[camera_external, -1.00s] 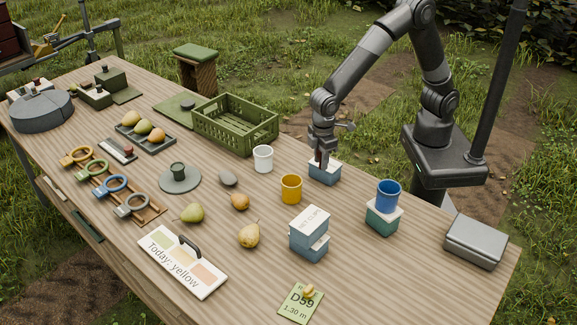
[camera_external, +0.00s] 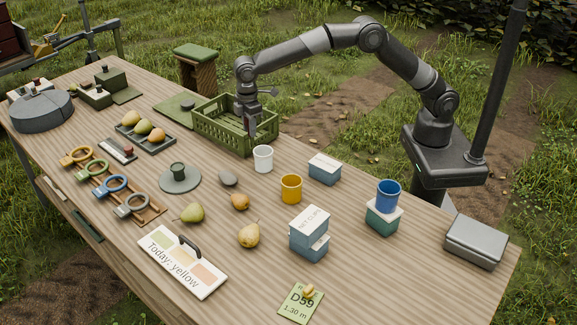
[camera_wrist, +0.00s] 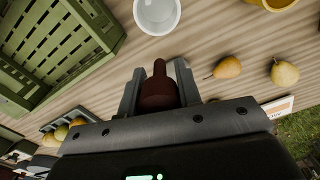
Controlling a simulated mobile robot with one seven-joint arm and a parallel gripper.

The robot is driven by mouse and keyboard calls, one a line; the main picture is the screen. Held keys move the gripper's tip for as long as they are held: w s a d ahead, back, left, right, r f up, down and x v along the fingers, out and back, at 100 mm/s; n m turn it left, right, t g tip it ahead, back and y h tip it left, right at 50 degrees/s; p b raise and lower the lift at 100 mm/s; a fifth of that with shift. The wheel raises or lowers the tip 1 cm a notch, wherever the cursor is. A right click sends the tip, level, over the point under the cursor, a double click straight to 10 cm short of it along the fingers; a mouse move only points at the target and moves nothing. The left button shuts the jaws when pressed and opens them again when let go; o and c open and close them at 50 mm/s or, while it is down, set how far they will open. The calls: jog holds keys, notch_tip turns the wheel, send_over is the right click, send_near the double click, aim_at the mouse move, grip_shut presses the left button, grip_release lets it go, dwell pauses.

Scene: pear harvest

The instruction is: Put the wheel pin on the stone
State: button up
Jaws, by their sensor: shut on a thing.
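The wheel pin, which appears to be the dark red-brown piece with a narrow tip (camera_wrist: 158,88), is between my fingers in the wrist view. My gripper (camera_external: 248,132) is shut on it and hangs by the front right part of the green crate in the external view; it also shows in the wrist view (camera_wrist: 158,95). I cannot make out the stone in the wrist view.
The green crate (camera_external: 205,132) stands behind the stone. A white cup (camera_external: 263,158), a yellow cup (camera_external: 291,188), a small orange-brown pear (camera_external: 240,201) and a grey round plate (camera_external: 194,184) surround the stone. A blue box with white lid (camera_external: 324,171) stands to the right.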

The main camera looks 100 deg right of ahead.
jog(key=w+d, duration=0.3)
send_over(231, 177)
notch_tip(231, 177, down, 7)
jog(key=shift+s+d+r, duration=0.1)
jog(key=shift+r, duration=0.1)
jog(key=shift+f, duration=1.9)
jog(key=shift+f, duration=0.15)
jog(key=o, duration=1)
